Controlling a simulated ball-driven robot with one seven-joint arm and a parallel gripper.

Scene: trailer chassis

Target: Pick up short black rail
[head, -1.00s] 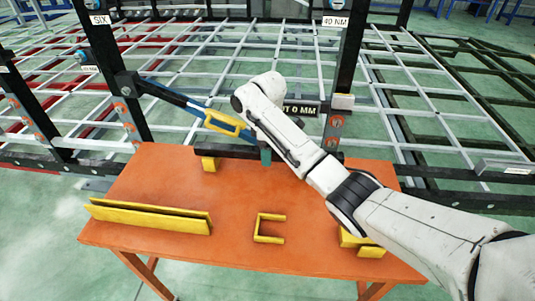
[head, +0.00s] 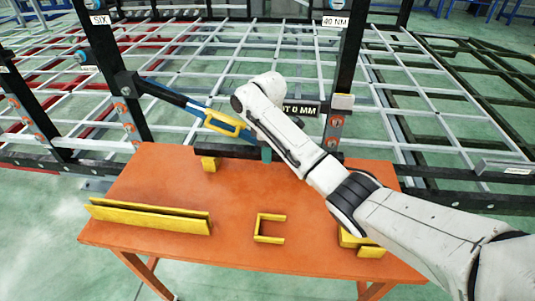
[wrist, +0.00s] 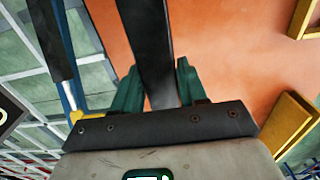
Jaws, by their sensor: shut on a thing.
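The short black rail (head: 225,152) is a dark bar near the back edge of the orange table, partly hidden behind my arm in the head view. In the wrist view the rail (wrist: 150,50) runs between the two teal fingers of my gripper (wrist: 157,85) and away from the camera. My gripper is shut on it. In the head view only a little of the teal gripper (head: 266,154) shows below the white arm. Whether the rail touches the table cannot be told.
The orange table (head: 180,180) bears a long yellow channel (head: 150,216), a yellow U-shaped bracket (head: 268,228), a small yellow block (head: 209,164) and yellow pieces (head: 360,243) at the right. Black posts (head: 348,60) and a blue-black strut with a yellow handle (head: 228,123) stand behind it.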

